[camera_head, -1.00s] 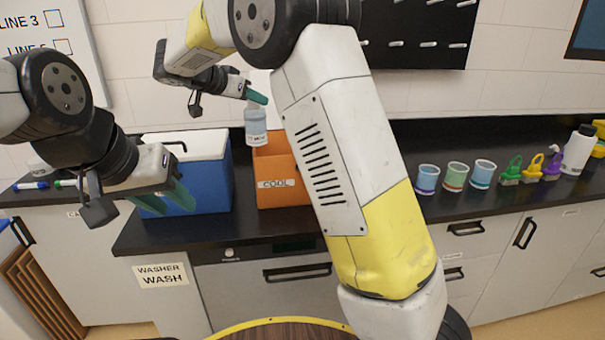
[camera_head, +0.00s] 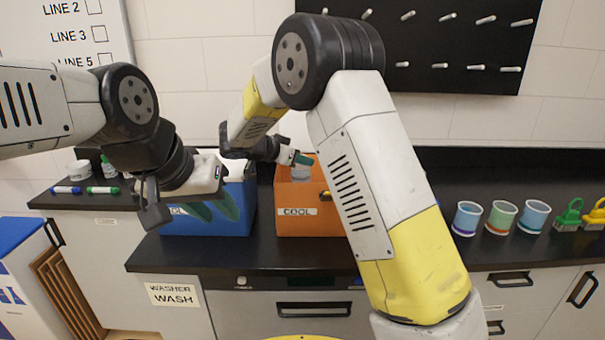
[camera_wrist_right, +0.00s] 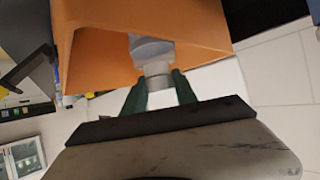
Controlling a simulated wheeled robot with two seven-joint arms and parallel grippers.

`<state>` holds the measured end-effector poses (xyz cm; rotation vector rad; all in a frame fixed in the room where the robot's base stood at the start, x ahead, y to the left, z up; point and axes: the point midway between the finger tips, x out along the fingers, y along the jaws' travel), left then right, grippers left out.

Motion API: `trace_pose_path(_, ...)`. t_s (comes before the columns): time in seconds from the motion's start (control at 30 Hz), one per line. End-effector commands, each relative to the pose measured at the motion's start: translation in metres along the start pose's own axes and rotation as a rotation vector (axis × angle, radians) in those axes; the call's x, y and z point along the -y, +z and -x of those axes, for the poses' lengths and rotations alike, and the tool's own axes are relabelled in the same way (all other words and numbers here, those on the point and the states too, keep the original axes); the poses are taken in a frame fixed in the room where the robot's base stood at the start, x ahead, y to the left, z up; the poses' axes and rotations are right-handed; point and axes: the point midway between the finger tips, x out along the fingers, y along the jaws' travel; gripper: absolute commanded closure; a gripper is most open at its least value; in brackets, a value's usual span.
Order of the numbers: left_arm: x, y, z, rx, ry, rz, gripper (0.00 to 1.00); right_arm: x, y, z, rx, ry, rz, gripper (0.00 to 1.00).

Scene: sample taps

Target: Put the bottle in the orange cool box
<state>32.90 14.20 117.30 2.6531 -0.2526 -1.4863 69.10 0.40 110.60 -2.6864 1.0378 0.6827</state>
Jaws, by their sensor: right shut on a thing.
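The orange cool box (camera_head: 290,225), labelled COOL, stands open on the black counter. My right gripper (camera_head: 299,160) is shut on the cap end of the pale translucent bottle (camera_head: 300,173) over the box. The bottle's lower part is hidden behind the box's front wall. In the right wrist view, the green fingers of my right gripper (camera_wrist_right: 159,88) hold the bottle (camera_wrist_right: 152,50) by its neck, with the orange walls of the box (camera_wrist_right: 95,60) around its body. My left gripper (camera_head: 213,208) is open and empty in front of the blue box.
The blue cool box (camera_head: 245,222) stands just left of the orange one, partly hidden by my left gripper. Several cups (camera_head: 502,217) and brushes (camera_head: 568,215) stand to the right. Markers (camera_head: 68,190) lie at the left. The counter in front of the boxes is clear.

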Motion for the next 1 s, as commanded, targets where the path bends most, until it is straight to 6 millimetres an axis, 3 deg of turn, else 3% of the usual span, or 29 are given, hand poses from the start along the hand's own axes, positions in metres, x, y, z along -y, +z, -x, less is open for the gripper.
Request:
trace_pose_path(0.3, 0.0, 0.0, 0.0, 0.0, 0.0, 0.0, 0.64, 0.0, 0.032, -0.017, 0.0, 0.001, 0.002, 1.0)
trace_pose_path(1.0, 0.0, 0.0, 0.0, 0.0, 0.0, 0.0, 0.64, -0.001, 0.044, -0.024, 0.003, 0.002, 0.0, 1.0)
